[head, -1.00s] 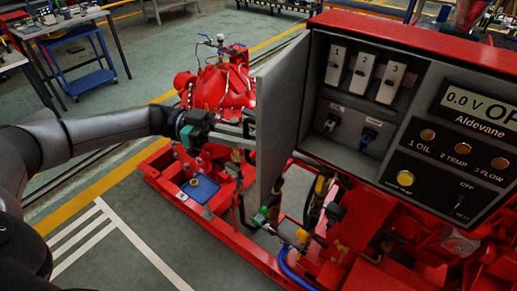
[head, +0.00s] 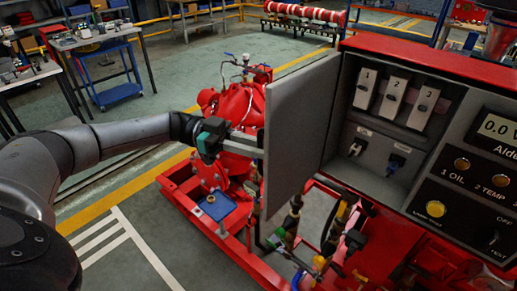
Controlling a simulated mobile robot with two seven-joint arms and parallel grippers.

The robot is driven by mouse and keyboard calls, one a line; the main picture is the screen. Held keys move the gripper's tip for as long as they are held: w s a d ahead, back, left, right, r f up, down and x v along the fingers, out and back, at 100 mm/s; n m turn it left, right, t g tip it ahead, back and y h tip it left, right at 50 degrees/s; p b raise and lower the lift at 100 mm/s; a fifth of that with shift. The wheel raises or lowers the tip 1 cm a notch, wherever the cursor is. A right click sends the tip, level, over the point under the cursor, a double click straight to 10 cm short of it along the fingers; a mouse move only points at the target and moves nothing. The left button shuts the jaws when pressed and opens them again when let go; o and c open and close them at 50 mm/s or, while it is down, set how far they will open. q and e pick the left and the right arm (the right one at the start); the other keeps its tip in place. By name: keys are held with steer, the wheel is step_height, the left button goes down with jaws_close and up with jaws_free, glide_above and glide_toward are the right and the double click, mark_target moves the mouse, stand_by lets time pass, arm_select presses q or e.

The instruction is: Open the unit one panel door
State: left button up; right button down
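The unit one panel door (head: 300,125) is a plain grey sheet standing open at the left side of the red control box (head: 420,48). Its inner face is toward me. My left gripper (head: 252,146) is at the door's free left edge. Its fingertips reach the edge and are partly hidden behind the door, so I cannot tell whether they are shut on anything. The door's outer face and any handle are hidden. Inside the box are three white numbered switches (head: 395,97) and two small connectors (head: 375,155). My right gripper is not in view.
The red pumpset (head: 235,110) stands behind my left gripper on a red frame (head: 215,228). Pipes and valves (head: 290,235) lie below the door. A workbench (head: 95,40) and a blue cart (head: 118,92) stand at the back left.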

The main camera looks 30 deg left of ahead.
arm_select(q)
steer(key=shift+o, duration=0.3)
steer(key=shift+a, duration=0.1)
steer(key=s+a+b, duration=0.2)
steer(key=a+b, duration=0.3)
steer(key=a, duration=0.9)
steer(key=shift+s+a+b, duration=0.15)
steer(key=shift+a+b, duration=0.2)
steer(key=shift+a, duration=0.05)
